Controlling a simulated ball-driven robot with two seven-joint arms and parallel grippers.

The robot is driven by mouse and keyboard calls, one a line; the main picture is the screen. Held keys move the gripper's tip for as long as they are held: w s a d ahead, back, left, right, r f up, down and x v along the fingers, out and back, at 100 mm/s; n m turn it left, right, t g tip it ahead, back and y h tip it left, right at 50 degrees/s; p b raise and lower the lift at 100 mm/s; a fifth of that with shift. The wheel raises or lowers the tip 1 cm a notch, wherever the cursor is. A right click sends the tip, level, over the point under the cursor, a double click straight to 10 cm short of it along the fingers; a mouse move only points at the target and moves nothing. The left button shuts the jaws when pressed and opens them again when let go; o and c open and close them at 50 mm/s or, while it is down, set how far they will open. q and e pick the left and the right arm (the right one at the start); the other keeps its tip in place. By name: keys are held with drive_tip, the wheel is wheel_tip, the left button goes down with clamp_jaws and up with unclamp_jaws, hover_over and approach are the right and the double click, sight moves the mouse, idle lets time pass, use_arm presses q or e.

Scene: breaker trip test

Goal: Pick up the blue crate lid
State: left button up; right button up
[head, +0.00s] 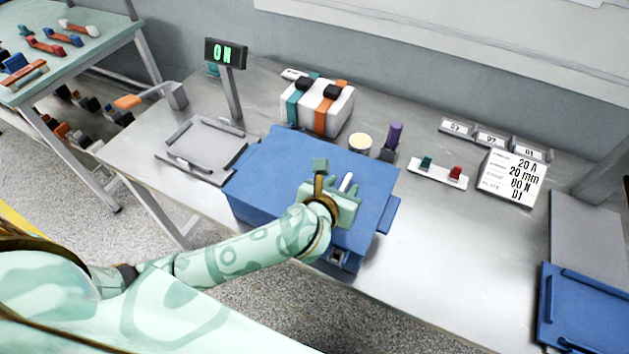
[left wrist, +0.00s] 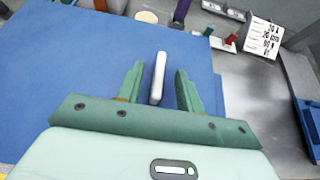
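The blue crate (head: 258,212) stands on the metal bench with its flat blue lid (head: 285,158) on top. The lid also fills much of the left wrist view (left wrist: 60,80). A pale bar handle (head: 346,182) rises from the lid, and it shows in the left wrist view (left wrist: 158,75). My left gripper (head: 340,190) is over the lid at the handle. In the left wrist view its green fingers (left wrist: 159,88) are open on either side of the handle, with a gap on both sides. My right gripper is not in view.
Behind the crate are a white device (head: 318,106) with teal and orange straps, a cream disc (head: 360,143) and a purple-handled item (head: 395,135). A grey tray (head: 205,148) and ON display (head: 226,53) stand left. Another blue container (head: 590,310) is at right.

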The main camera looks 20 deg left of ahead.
use_arm(q)
drive_tip(key=x, duration=0.2)
drive_tip(key=shift+w+f, duration=0.15)
drive_tip(key=shift+w, duration=0.15)
drive_tip(key=shift+s, duration=0.1)
drive_tip(key=shift+c, duration=0.3)
clamp_jaws()
